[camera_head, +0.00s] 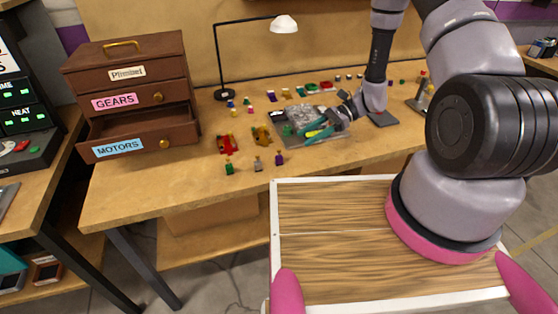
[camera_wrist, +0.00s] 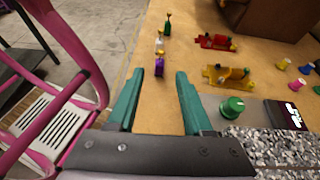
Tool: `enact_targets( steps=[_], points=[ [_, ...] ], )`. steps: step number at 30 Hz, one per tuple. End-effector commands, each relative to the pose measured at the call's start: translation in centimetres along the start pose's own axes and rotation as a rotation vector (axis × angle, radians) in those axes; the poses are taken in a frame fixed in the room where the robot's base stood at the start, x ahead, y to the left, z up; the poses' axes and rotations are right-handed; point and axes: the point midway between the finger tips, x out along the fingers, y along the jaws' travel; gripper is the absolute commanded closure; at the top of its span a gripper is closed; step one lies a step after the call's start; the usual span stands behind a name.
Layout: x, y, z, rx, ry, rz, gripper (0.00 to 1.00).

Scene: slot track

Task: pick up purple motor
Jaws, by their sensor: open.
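The purple motor (camera_head: 279,160) stands near the front edge of the wooden workbench, at the right end of a short row. In the wrist view the purple motor (camera_wrist: 159,67) shows between my two teal fingertips, beyond them. My gripper (camera_head: 318,132) is over the grey tray, to the right of the purple motor. In the wrist view my gripper (camera_wrist: 160,76) is open, with nothing between its fingers.
A grey-white motor (camera_head: 257,164) and a green motor (camera_head: 228,168) stand left of the purple one. A red car (camera_head: 227,144) and a yellow-brown car (camera_head: 262,136) lie behind. The drawer labelled MOTORS (camera_head: 125,146) is pulled out. A desk lamp (camera_head: 220,60) stands behind.

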Motion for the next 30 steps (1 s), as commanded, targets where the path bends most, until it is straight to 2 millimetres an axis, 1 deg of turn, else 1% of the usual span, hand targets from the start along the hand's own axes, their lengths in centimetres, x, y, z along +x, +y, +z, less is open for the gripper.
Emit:
enact_targets(
  steps=[3, 7, 9, 14, 22, 25, 30],
  points=[
    [1.9, 0.1, -0.2, 0.005, -0.005, 0.003, 0.49],
    [4.0, 0.1, -0.1, 0.005, -0.004, 0.003, 0.49],
    [4.8, 0.1, -0.1, 0.005, -0.003, 0.001, 0.49],
    [5.9, 0.1, -0.1, 0.004, -0.002, 0.001, 0.49],
    [9.7, -0.1, 0.3, 0.003, -0.002, 0.002, 0.49],
    [10.5, -0.1, 0.3, 0.004, -0.002, 0.001, 0.49],
    [10.7, -0.1, 0.3, 0.004, -0.002, -0.001, 0.49]
  ],
)
